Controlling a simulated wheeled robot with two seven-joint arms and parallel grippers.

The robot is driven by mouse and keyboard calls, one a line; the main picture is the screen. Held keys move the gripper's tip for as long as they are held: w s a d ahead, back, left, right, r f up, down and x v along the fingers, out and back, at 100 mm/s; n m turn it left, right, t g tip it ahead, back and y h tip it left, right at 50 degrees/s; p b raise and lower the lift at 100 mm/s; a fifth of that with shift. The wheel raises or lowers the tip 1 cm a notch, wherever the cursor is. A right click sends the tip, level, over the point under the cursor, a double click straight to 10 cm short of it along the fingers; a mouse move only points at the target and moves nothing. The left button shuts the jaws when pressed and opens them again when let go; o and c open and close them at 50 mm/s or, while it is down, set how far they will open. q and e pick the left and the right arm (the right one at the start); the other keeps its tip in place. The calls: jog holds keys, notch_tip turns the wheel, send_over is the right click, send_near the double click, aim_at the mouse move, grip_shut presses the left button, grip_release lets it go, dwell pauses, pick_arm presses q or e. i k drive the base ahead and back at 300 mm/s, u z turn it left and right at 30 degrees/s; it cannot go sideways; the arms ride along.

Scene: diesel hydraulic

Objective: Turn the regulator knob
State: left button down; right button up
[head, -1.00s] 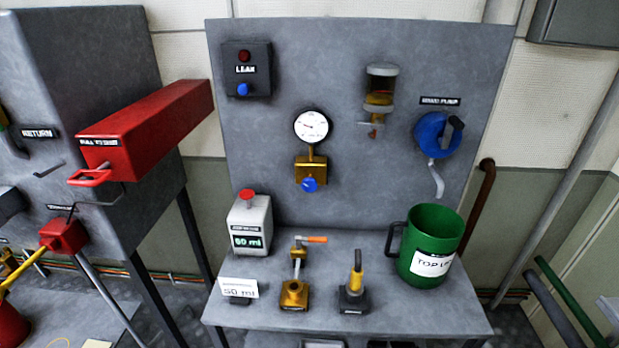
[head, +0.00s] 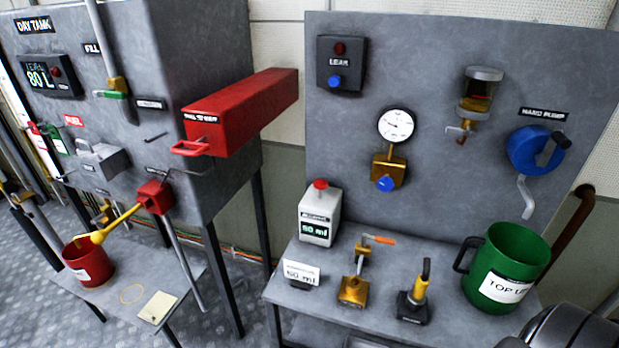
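The regulator is a brass block (head: 388,170) on the grey upright panel, below a round white pressure gauge (head: 397,126). Its blue knob (head: 385,184) sits on the front of the block at its lower end. Nothing touches the knob and it is fully visible. Neither of my grippers is in view. A dark rounded part at the lower right corner looks like a link of my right arm.
On the bench below stand a white dispenser (head: 320,214), a brass valve (head: 353,289), a yellow-handled lever (head: 414,299) and a green jug (head: 506,266). A red box (head: 240,112) juts out at left. A blue hand pump (head: 531,150) is at right.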

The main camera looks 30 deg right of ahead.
aim_at(385, 184)
jog(key=u, duration=1.3)
jog(key=i, duration=1.75)
jog(key=u, duration=1.7)
jog(key=i, duration=0.25)
jog(key=z, duration=4.55)
